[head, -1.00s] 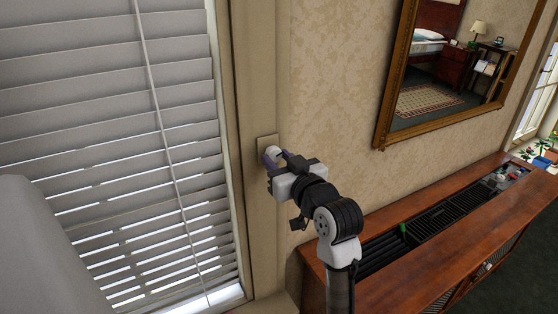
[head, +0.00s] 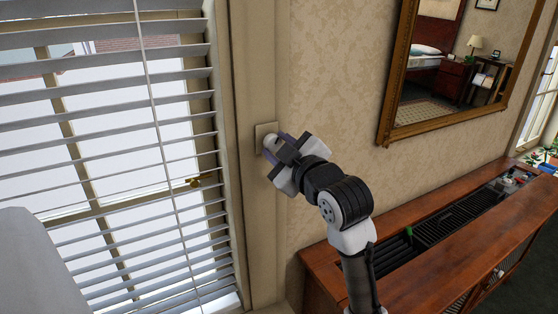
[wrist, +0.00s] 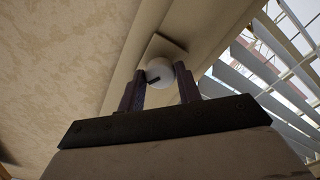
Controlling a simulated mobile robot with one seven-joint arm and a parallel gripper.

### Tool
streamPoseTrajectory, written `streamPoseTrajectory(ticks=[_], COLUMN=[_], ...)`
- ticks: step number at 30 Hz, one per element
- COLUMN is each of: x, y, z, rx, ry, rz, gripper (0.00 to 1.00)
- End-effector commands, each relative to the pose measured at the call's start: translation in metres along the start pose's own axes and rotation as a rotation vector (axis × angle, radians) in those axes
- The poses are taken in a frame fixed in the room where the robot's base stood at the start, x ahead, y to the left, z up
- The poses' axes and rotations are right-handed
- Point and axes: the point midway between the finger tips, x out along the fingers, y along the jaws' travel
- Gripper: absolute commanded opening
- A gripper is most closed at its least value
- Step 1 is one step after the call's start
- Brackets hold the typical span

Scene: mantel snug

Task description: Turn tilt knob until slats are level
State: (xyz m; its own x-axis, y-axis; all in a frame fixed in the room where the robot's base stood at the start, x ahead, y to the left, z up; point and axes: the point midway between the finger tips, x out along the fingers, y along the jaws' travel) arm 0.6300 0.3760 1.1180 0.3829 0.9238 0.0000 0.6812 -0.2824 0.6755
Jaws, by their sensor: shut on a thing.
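The tilt knob (head: 270,142) is a pale round knob on a small beige plate (head: 262,131) fixed to the window frame. In the wrist view the knob (wrist: 159,70) shows a dark mark pointing to the lower left. My gripper (head: 278,146) is shut on the knob, with a dark finger on each side of it in the wrist view (wrist: 160,92). The blind's slats (head: 120,137) are open, with wide gaps showing the window behind. They look close to level, though the exact angle is hard to tell. They also show in the wrist view (wrist: 262,80).
A wooden cabinet (head: 430,245) with a dark grille top stands below my arm at the right. A gilt-framed mirror (head: 392,90) hangs on the patterned wall. A grey rounded shape (head: 30,265) covers the lower left.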

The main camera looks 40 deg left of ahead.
Motion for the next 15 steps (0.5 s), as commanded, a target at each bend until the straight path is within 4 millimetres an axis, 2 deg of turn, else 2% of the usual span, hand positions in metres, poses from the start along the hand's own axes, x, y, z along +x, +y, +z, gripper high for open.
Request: streamPoseTrajectory(ticks=[6,15], x=[-0.0002,0.0000], y=[-0.0017,-0.0005], z=[0.0030,0.0014], rx=[-0.197,-0.401], ry=[-0.001,0.000], rz=[0.001,0.000], gripper=[0.11,0.11])
